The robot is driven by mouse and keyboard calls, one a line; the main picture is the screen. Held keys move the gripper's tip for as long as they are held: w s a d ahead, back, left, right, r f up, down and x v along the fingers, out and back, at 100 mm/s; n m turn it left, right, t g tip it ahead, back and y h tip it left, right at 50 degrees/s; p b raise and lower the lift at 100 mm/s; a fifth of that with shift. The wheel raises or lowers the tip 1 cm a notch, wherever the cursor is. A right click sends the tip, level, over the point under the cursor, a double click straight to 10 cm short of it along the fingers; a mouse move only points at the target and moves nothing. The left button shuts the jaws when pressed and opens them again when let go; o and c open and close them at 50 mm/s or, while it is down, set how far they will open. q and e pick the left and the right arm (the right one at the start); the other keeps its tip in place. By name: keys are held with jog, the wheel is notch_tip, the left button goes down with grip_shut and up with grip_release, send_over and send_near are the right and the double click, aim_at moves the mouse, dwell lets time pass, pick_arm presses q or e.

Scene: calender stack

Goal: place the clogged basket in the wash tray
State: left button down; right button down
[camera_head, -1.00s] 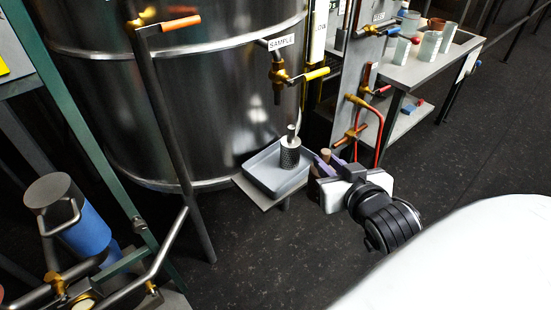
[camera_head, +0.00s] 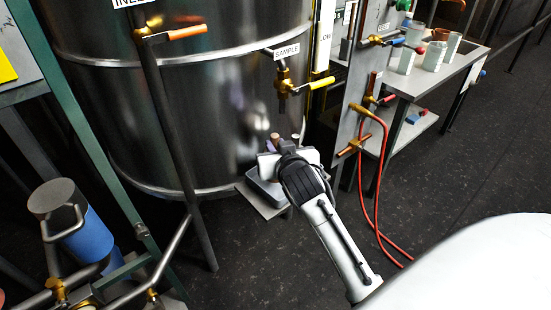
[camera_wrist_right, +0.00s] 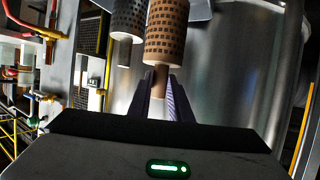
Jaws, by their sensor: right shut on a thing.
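My right gripper (camera_head: 276,147) is over the grey wash tray (camera_head: 262,192) in the head view, and the hand hides much of the tray. In the right wrist view its fingers (camera_wrist_right: 160,100) are shut on the stem of a brown basket (camera_wrist_right: 166,35) whose holes look filled with brown. A grey perforated basket (camera_wrist_right: 128,20) with dark holes shows just beside it; I cannot tell whether they touch. Part of the light grey tray (camera_wrist_right: 200,9) shows at the top of that view. Whether the brown basket rests on the tray floor is hidden. My left gripper is out of view.
The tray sits on a small shelf (camera_head: 252,205) before a large steel tank (camera_head: 190,110). A sample valve with a yellow handle (camera_head: 322,83) is above. A panel with red hoses (camera_head: 372,190) stands right, beside a bench (camera_head: 440,72) with containers. A pipe leg (camera_head: 170,130) stands left.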

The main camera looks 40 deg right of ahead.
notch_tip(320, 180, down, 3)
jog(key=shift+f+b, duration=0.2)
jog(key=shift+b, duration=0.1)
jog(key=shift+w+f, duration=0.2)
jog(key=shift+f, duration=0.15)
jog(key=shift+f, duration=0.2)
jog(key=c, duration=1.6)
grip_release()
jog(key=shift+r, duration=0.15)
